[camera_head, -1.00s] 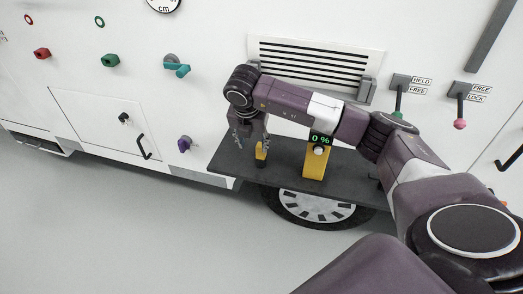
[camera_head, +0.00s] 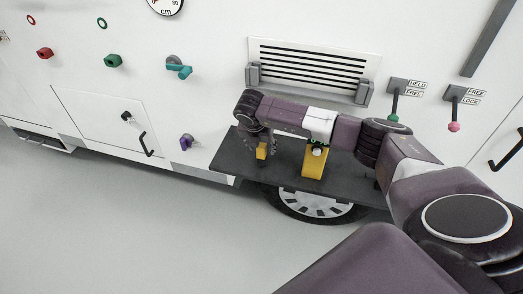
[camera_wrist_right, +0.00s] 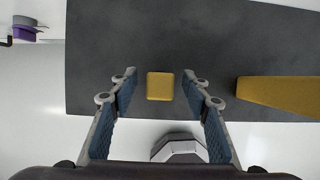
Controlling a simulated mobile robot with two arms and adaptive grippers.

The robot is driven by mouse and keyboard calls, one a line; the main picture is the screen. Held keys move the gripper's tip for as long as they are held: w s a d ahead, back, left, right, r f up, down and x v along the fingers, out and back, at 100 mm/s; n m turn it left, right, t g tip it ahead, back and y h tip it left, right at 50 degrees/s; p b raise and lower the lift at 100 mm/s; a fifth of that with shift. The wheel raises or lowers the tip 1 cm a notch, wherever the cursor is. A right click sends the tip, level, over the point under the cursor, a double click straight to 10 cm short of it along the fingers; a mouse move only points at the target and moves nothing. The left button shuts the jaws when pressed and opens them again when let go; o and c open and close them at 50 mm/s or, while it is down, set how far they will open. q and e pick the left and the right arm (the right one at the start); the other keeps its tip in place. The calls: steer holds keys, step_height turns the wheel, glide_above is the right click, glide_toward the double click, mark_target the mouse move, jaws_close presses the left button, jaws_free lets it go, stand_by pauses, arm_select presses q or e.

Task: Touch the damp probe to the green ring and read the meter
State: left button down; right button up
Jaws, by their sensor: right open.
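The damp probe, a small yellow block (camera_head: 262,152), stands on the dark shelf (camera_head: 228,154). My right gripper (camera_head: 262,148) is open above and around it. In the right wrist view the probe (camera_wrist_right: 160,86) lies between the tips of the open fingers (camera_wrist_right: 161,90), with a gap on both sides. The yellow meter (camera_head: 314,164) stands to the right on the shelf; my arm covers most of its display. It also shows in the right wrist view (camera_wrist_right: 280,91). The green ring (camera_head: 102,22) is on the white wall at upper left. My left gripper is out of view.
A red ring (camera_head: 31,20) is left of the green one. Red (camera_head: 45,53), green (camera_head: 113,61), teal (camera_head: 179,69) and purple (camera_head: 187,142) knobs stick out from the wall. A vent (camera_head: 312,68) and two levers are above the shelf. The floor is clear at left.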

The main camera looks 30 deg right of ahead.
jaws_close()
steer(key=shift+r, duration=0.1)
step_height(320, 180, up, 20)
steer(key=b, duration=0.6)
